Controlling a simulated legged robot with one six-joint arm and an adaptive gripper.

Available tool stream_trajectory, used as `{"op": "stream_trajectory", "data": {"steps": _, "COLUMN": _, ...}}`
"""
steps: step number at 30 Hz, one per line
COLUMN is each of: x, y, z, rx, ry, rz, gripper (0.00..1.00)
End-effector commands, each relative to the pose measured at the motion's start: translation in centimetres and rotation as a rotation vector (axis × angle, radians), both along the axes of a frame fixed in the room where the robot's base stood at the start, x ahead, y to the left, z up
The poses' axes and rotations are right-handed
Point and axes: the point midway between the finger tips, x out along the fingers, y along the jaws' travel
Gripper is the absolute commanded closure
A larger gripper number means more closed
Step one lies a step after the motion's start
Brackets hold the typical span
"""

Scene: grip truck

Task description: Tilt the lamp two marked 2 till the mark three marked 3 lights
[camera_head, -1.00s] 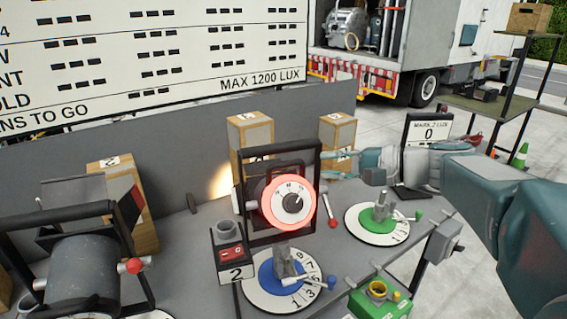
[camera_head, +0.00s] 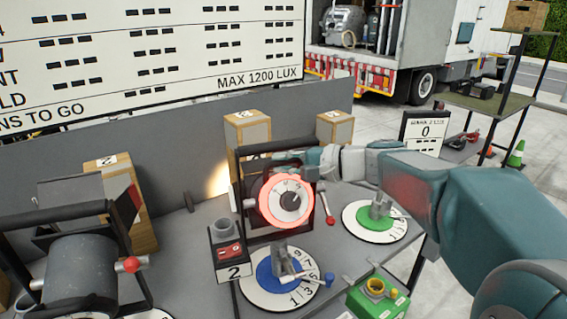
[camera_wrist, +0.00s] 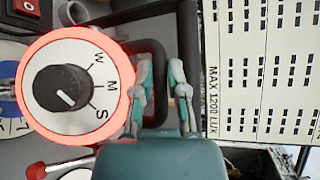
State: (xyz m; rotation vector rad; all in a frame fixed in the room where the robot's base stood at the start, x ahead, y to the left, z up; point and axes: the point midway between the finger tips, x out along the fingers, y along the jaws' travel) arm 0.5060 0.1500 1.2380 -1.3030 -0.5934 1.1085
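Lamp two is the black-framed lamp (camera_head: 287,202) at the middle of the bench, with a glowing red ring around a dial; a "2" plate (camera_head: 234,272) stands beside it. In the wrist view its dial (camera_wrist: 62,88) shows W, M and S. My gripper (camera_head: 284,160) is at the lamp's top handle. In the wrist view the fingers (camera_wrist: 164,95) are apart, with the black handle (camera_wrist: 158,60) seemingly between them; contact cannot be told. Wooden boxes with number labels stand behind, at left (camera_head: 122,195), middle (camera_head: 246,128) and right (camera_head: 334,128); which is mark three is unreadable.
A blue numbered dial (camera_head: 278,275) lies in front of the lamp and a green one (camera_head: 375,217) to its right. Another lamp (camera_head: 80,270) stands at left. A display (camera_head: 425,131) reads 0. A warm light patch (camera_head: 217,178) shows on the grey wall.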

Motion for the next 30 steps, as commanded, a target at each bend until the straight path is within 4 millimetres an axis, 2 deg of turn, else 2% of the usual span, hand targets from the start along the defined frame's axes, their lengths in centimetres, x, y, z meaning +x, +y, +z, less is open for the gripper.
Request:
{"op": "stream_trajectory", "data": {"steps": 11, "x": -0.4, "y": -0.2, "z": -0.3, "rx": 0.01, "ry": -0.024, "rz": 0.0, "gripper": 1.0}}
{"op": "stream_trajectory", "data": {"steps": 23, "x": -2.8, "y": -1.0, "z": -1.8, "rx": 0.087, "ry": -0.246, "rz": -0.003, "gripper": 1.0}}
{"op": "stream_trajectory", "data": {"steps": 30, "x": -4.0, "y": -1.5, "z": -2.9, "rx": 0.083, "ry": -0.244, "rz": -0.002, "gripper": 1.0}}
